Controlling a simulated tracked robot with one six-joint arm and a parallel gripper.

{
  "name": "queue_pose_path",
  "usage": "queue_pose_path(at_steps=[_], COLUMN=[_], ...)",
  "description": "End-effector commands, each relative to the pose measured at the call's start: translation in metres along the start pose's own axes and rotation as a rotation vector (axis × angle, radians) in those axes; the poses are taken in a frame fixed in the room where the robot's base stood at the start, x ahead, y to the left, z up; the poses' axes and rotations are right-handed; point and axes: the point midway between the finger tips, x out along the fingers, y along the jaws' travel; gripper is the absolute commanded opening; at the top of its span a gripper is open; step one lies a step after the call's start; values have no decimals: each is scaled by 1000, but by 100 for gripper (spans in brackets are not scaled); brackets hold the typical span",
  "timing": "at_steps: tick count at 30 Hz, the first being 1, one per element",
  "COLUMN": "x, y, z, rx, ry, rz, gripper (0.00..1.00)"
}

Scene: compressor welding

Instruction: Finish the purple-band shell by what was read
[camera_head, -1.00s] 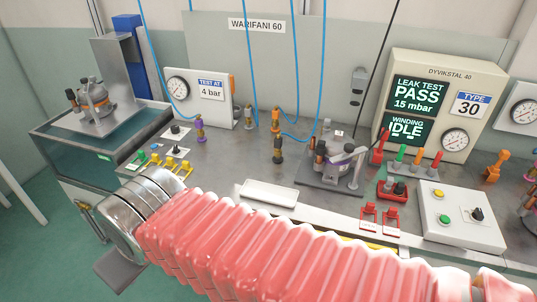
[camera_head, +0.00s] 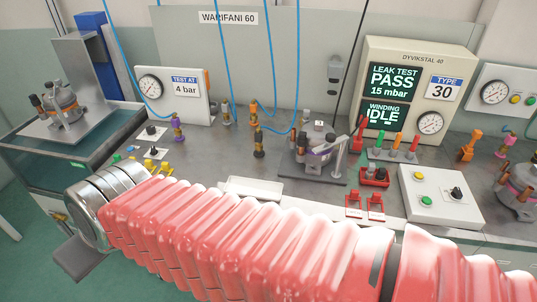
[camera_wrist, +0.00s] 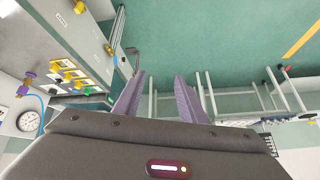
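A metal compressor shell (camera_head: 312,150) with a purple band sits upright in a fixture at the middle of the bench in the head view. The tester panel (camera_head: 415,90) behind it reads "LEAK TEST PASS 15 mbar" and "WINDING IDLE", with a "TYPE 30" label. In the wrist view my gripper (camera_wrist: 158,95) has its two purple fingers apart with nothing between them. It points over the green floor, away from the shell. The gripper does not show in the head view; my red-sleeved arm crosses the front.
A shell with an orange band (camera_head: 62,103) stands over the tank at left. Another shell (camera_head: 520,185) is cut off at right. A gauge panel (camera_head: 172,97) reads "TEST AT 4 bar". A white tray (camera_head: 254,188), red switches (camera_head: 365,206) and hanging blue hoses (camera_head: 228,60) are around.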

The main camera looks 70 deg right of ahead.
Motion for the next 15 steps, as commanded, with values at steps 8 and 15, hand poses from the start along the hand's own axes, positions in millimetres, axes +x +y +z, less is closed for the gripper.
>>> queue_pose_path(at_steps=[8,15], x=[34,47], y=[43,142], z=[-92,-144], rx=[240,480], ry=[267,495], rz=[2,168], gripper=[38,38])
